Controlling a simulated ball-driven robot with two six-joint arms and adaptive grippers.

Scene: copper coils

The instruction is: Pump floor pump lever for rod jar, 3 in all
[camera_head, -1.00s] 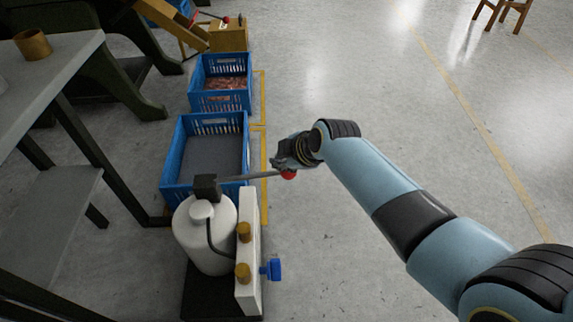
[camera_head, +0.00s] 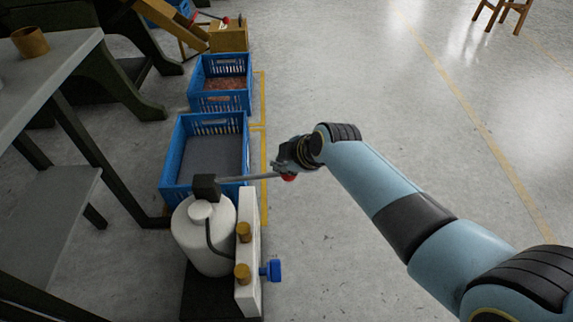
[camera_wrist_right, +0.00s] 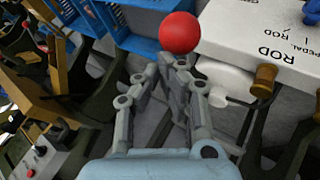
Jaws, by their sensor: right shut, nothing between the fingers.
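The floor pump has a white rounded jar (camera_head: 204,238) with a black block (camera_head: 206,188) on top. A thin grey lever (camera_head: 250,178) runs right from the block, close to level, and ends in a red ball knob (camera_head: 289,178). My right gripper (camera_head: 279,167) is at the knob end, just above it, and partly hides it. In the wrist view, the closed fingertips (camera_wrist_right: 176,62) are right beside the red knob (camera_wrist_right: 180,33), with nothing between them. Whether they touch it I cannot tell. My left gripper is out of view.
A white panel (camera_head: 248,270) with brass fittings and a blue knob (camera_head: 271,270) stands beside the jar; the wrist view shows ROD lettering on it. Blue crates (camera_head: 168,160) stand behind. A grey workbench (camera_head: 50,70) is at left.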

